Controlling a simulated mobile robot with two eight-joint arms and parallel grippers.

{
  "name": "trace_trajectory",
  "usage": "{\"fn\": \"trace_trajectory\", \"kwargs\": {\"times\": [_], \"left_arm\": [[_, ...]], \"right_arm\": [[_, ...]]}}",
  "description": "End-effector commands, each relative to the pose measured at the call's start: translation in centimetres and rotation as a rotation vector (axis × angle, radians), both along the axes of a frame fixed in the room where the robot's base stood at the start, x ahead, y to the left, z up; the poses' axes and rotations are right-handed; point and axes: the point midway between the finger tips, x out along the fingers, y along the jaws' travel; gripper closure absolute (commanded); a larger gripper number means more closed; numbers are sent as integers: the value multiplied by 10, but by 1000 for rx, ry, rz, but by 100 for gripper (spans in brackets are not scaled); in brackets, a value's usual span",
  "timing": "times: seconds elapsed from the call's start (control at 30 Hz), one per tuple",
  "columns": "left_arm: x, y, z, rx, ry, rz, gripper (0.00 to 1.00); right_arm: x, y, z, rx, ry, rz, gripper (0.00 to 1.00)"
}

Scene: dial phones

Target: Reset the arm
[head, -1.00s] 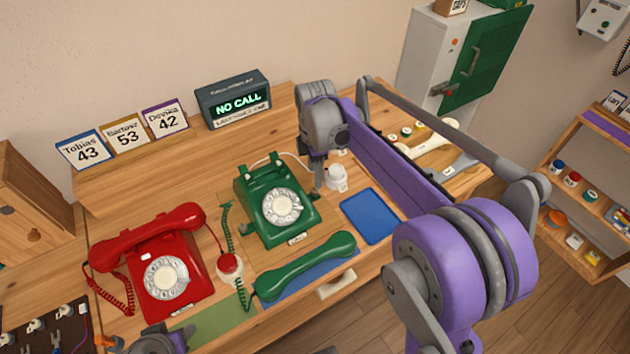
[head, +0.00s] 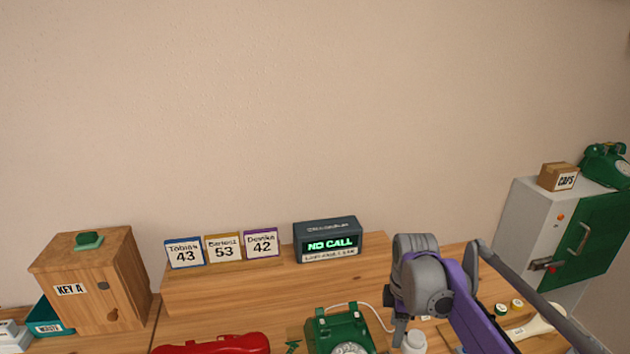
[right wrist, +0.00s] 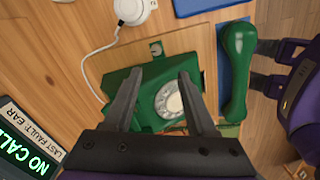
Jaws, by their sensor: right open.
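My right gripper (head: 400,334) points down over the desk beside the green phone (head: 340,332) in the head view. In the right wrist view its two fingers (right wrist: 152,88) are apart, with nothing between them but a view of the green phone (right wrist: 149,112) and its pale dial below. The green handset (right wrist: 238,70) lies off the phone on a blue mat (right wrist: 222,48).
A red phone (head: 215,345) shows at the bottom edge. A display box (head: 328,240) reads NO CALL, beside name cards (head: 222,248). A wooden KEY A box (head: 92,280) stands left, a grey cabinet (head: 532,230) right. A white round item (right wrist: 134,10) sits near the phone.

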Motion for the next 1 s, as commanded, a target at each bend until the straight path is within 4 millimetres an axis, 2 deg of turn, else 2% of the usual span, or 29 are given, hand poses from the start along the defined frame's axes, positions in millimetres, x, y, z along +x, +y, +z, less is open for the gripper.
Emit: {"fn": "trace_trajectory", "kwargs": {"times": [0.1,0.27,0.5,0.6,0.8,1.0], "left_arm": [[2,0,10,0,-4,0,50],[5,0,25,0,-10,0,50],[10,0,45,0,-19,0,50],[12,0,52,0,-23,0,50],[14,0,58,0,-27,0,50],[14,0,58,0,-27,0,50]], "right_arm": [[-31,9,14,6,-58,-171,43],[-84,21,22,46,-163,-491,43],[-162,35,8,177,-299,-961,43],[-186,38,-2,241,-337,-1117,43],[-210,41,-17,324,-370,-1293,43],[-213,42,-20,338,-374,-1324,43]]}}
